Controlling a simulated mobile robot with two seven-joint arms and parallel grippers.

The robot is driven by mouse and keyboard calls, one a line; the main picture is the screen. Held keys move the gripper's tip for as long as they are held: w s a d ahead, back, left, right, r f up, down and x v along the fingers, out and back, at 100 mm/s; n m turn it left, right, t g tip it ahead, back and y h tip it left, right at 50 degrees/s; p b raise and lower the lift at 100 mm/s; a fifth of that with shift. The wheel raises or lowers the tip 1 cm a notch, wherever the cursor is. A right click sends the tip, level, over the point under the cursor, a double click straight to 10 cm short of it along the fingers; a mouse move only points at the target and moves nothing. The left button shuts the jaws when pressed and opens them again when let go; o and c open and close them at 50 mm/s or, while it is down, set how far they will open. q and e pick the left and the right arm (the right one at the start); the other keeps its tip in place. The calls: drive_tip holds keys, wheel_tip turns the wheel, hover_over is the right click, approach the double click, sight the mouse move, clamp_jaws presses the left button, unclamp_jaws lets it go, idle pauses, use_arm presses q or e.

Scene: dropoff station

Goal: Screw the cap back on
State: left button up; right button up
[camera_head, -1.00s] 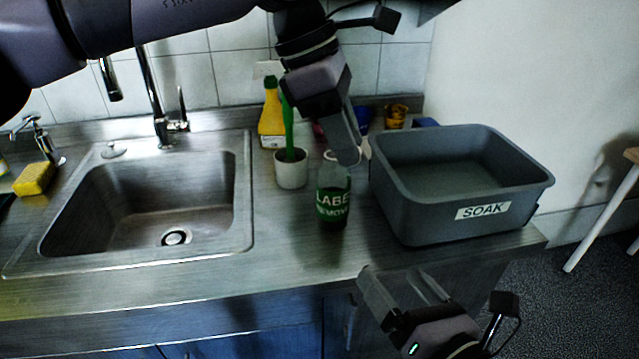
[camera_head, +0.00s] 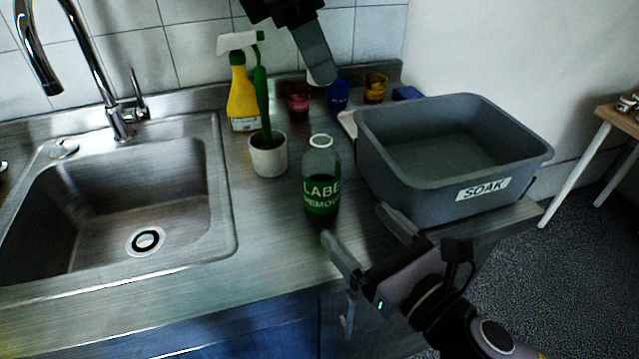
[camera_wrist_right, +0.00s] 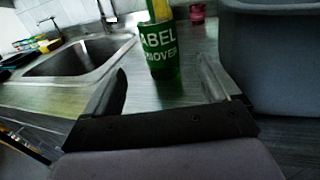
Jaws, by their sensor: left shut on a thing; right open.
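The label remover bottle (camera_head: 321,178), clear with green liquid and a green label, stands upright on the counter; its pale-rimmed mouth shows no cap. It also shows in the right wrist view (camera_wrist_right: 165,60), its top cut off. My left gripper (camera_head: 321,76) is shut, up behind and above the bottle and apart from it. My right gripper (camera_head: 353,222) is open and empty, low in front of the bottle. In the right wrist view the bottle stands beyond and between its fingers (camera_wrist_right: 160,72).
A grey SOAK tub (camera_head: 440,188) stands close right of the bottle. A white cup (camera_head: 268,160) with a green-handled brush and a yellow spray bottle (camera_head: 242,100) are to its left. Small pink (camera_head: 298,100), blue (camera_head: 338,96) and amber (camera_head: 375,88) containers stand behind. The sink (camera_head: 120,210) is at left.

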drive_tip(key=x, duration=1.2)
drive_tip(key=shift+c, duration=0.3)
drive_tip(key=c, duration=1.5)
use_arm(q)
hover_over(328, 137)
drive_tip(key=a, duration=0.2)
drive_tip(key=shift+w+d+f, duration=0.15)
drive_tip(key=shift+w+f, duration=0.05)
drive_tip(key=shift+f, duration=1.05)
drive_tip(key=shift+w+d+f, duration=0.1)
drive_tip(key=shift+w+f, duration=0.1)
drive_tip(key=shift+f, duration=1.05)
use_arm(e)
drive_tip(key=shift+o, duration=0.2)
use_arm(q)
drive_tip(key=shift+f, duration=0.9)
drive_tip(key=shift+f, duration=0.55)
